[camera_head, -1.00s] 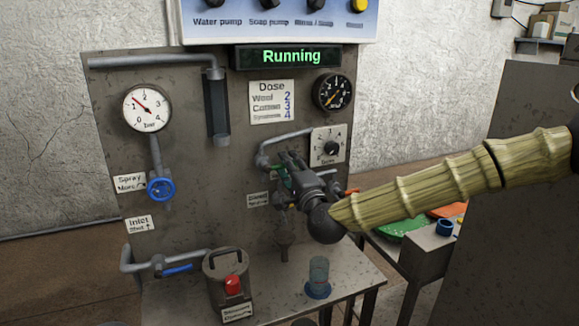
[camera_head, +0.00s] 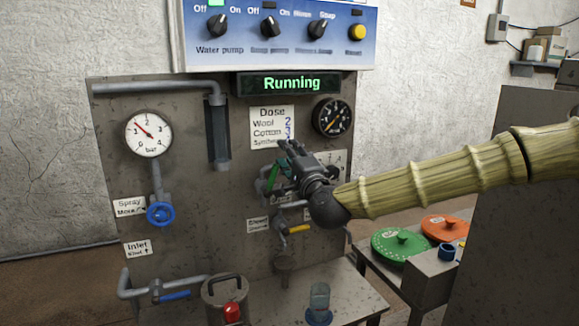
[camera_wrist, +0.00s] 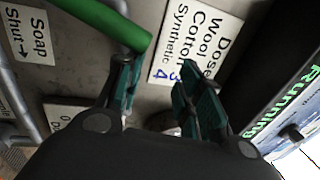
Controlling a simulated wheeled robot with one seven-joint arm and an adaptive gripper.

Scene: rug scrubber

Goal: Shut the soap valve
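The green lever of the soap valve (camera_wrist: 105,22) runs across the upper left of the wrist view. A "Soap Shut" label with an arrow (camera_wrist: 27,33) is beside it. The lever also shows in the head view (camera_head: 273,178), mostly hidden by my gripper. My gripper (camera_head: 290,150) is in front of the panel, just below the Dose sign. Its teal-padded fingers (camera_wrist: 163,82) are open with nothing held between them. The lever's free end is near the tip of the left finger in the wrist view; I cannot tell whether they touch.
The Dose sign (camera_head: 272,122) and lit Running display (camera_head: 292,84) are above the gripper. A yellow lever (camera_head: 298,229) is below it. A blue wheel (camera_head: 160,214) is at left. A canister (camera_head: 224,298) and a clear cup (camera_head: 319,298) stand below. Green (camera_head: 400,245) and orange (camera_head: 446,229) lids are at right.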

